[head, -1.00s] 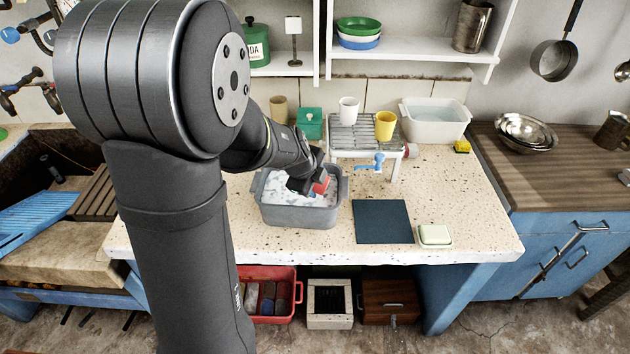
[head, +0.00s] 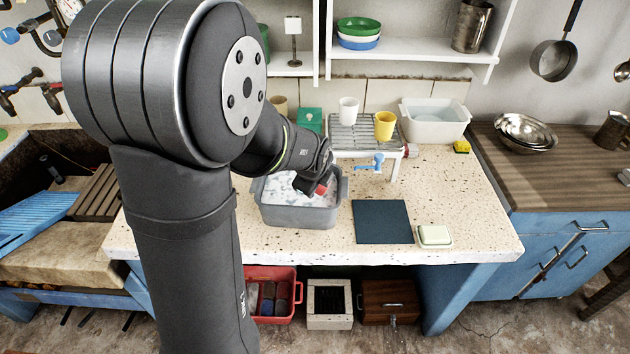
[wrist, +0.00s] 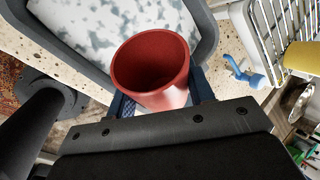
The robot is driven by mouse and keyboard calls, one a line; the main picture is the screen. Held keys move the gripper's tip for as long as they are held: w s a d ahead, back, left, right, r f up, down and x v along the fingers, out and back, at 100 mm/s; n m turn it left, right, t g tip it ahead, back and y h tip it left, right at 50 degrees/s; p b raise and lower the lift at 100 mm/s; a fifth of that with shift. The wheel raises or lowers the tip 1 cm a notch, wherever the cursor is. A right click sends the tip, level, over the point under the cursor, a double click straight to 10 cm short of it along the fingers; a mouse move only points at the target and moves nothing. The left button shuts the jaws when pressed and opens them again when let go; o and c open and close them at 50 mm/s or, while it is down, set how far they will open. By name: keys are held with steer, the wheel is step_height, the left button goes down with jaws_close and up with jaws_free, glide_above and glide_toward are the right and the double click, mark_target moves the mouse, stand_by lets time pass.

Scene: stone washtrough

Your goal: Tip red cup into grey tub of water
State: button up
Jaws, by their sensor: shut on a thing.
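The red cup (head: 322,189) is held in my gripper (head: 316,190), over the right part of the grey tub (head: 300,217). In the wrist view the red cup (wrist: 150,72) shows its open mouth, and its inside looks empty. My gripper (wrist: 158,95) is shut on the cup, with a finger on either side of it. The grey tub (wrist: 208,30) holds water with white foam, which lies beyond the cup in the wrist view. In the head view my wrist hides much of the cup, and its exact tilt is hard to tell.
A drying rack (head: 350,134) with a white cup (head: 348,110) and a yellow cup (head: 385,126) stands behind to the right. A blue tap (head: 376,162) sticks out below it. A dark mat (head: 382,222) and a soap dish (head: 434,235) lie right of the tub.

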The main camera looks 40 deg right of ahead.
steer(key=shift+s+d+r+m+t+y, duration=0.15)
steer(key=shift+m+t+y, duration=0.3)
steer(key=shift+t, duration=0.65)
steer(key=shift+s+d+m+t+y, duration=0.1)
steer(key=shift+s+m+t+y, duration=0.2)
steer(key=shift+t, duration=0.35)
steer(key=shift+w+m+t+y, duration=0.1)
steer(key=shift+t+y, duration=0.25)
steer(key=shift+t, duration=0.3)
steer(key=shift+s+m+t+y, duration=0.15)
steer(key=shift+m+t+y, duration=0.2)
steer(key=shift+t, duration=0.55)
steer(key=shift+f+m+t+y, duration=0.15)
steer(key=shift+m+t+y, duration=0.15)
steer(key=shift+t, duration=0.6)
steer(key=shift+f+m+t+y, duration=0.2)
steer(key=shift+t+y, duration=0.15)
steer(key=shift+t, duration=0.55)
